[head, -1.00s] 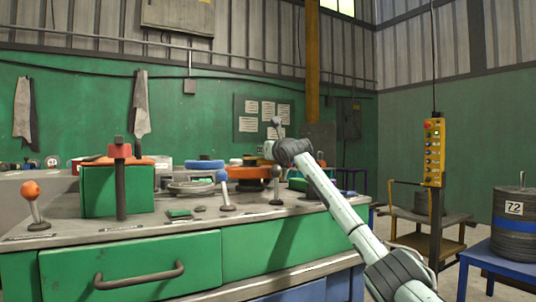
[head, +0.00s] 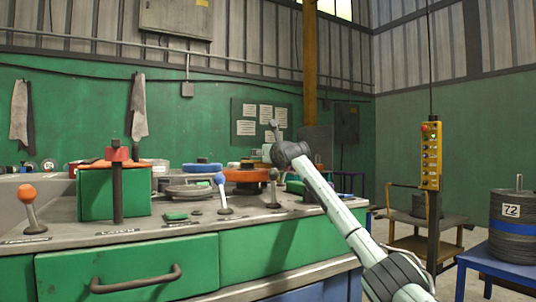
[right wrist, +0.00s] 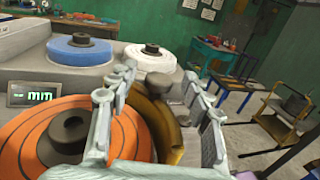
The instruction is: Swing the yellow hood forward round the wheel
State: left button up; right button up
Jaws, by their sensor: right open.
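The yellow hood (right wrist: 156,110) is a curved, dull yellow band along the right side of the orange wheel (right wrist: 38,138) in the right wrist view. The wheel has a dark hub and also shows in the head view (head: 245,175). My right gripper (right wrist: 160,76) is open, its fingers apart with the hood between them in the picture. Whether the fingers touch the hood cannot be told. In the head view, my right gripper (head: 273,135) is small at the back of the bench, and the hood is not clear there. My left gripper is out of view.
A blue wheel (right wrist: 80,49) and a white wheel (right wrist: 150,56) lie beyond the orange one. A display (right wrist: 33,94) is at left. The bench (head: 160,232) carries levers with orange (head: 27,192) and blue (head: 219,178) knobs. A yellow control box (head: 431,155) hangs at right.

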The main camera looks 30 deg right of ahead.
jog(key=v, duration=1.2)
jog(key=shift+d, duration=0.15)
